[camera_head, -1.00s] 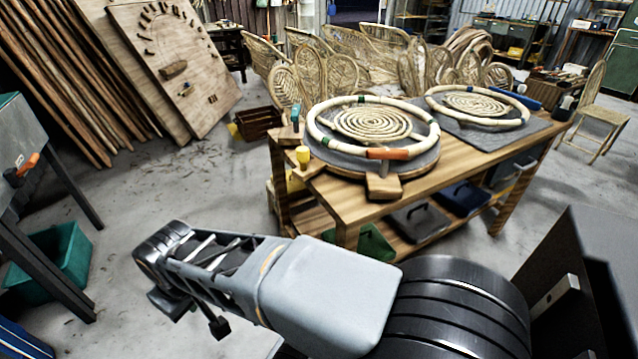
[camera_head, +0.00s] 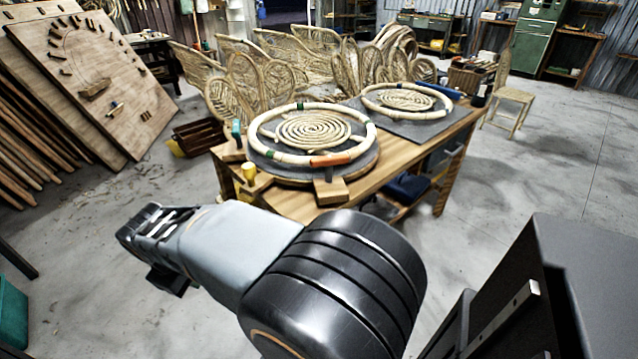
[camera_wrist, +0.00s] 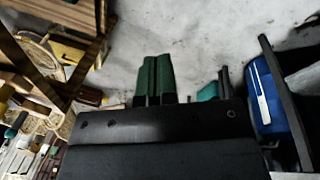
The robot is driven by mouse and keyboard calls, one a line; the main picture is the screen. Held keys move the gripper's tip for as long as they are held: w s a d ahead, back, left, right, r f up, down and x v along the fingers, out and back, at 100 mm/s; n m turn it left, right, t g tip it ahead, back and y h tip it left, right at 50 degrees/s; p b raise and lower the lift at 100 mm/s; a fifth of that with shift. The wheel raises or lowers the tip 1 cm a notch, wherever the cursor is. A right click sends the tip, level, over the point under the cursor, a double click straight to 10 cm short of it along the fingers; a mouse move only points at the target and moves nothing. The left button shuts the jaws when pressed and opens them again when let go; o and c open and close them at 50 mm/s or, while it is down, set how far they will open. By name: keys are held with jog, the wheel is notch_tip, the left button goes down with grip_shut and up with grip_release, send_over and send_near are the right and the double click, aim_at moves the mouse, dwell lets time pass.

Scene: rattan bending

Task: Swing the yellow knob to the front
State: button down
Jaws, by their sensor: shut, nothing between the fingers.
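The yellow knob (camera_head: 249,170) stands upright at the near left corner of the wooden workbench (camera_head: 300,208), in the head view. It is beside a round turntable (camera_head: 262,171) that carries a pale rattan ring (camera_head: 370,137) with an orange band (camera_head: 330,160) and a coiled rattan disc (camera_head: 312,131). My arm reaches left across the foreground, in front of the bench and apart from the knob. My gripper (camera_wrist: 155,80) shows in the wrist view with its two green fingers together and empty, over the grey floor. I cannot clearly make out the knob in the wrist view.
A second ring and coil (camera_head: 407,99) lie on a grey mat at the bench's far right. Rattan chairs (camera_head: 285,60) crowd behind. A pegged board (camera_head: 95,80) leans at left. A blue bin (camera_wrist: 268,95) is right of my fingers in the wrist view.

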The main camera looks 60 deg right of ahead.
jog(key=w+d+r+n+g+h+p, duration=0.1)
jog(key=d+r+g+p, duration=0.2)
jog(key=d, duration=0.4)
jog(key=w+d+r+n+g+h+p, duration=0.1)
jog(key=d+r+n+h+p, duration=0.2)
jog(key=d, duration=0.4)
jog(key=n+g+p, duration=0.2)
jog(key=g+p, duration=0.3)
jog(key=p, duration=0.1)
send_near(317, 197)
jog(key=f, duration=0.3)
jog(key=s+d+f, duration=0.1)
jog(key=shift+s+f, duration=0.1)
jog(key=shift+f, duration=0.15)
jog(key=shift+s+d+r+p, duration=0.15)
jog(key=shift+s+d, duration=0.1)
jog(key=shift+s, duration=0.15)
jog(key=shift+s+d+f+p, duration=0.1)
jog(key=shift+s+d+p, duration=0.05)
jog(key=shift+s+d, duration=0.65)
jog(key=shift+s, duration=0.15)
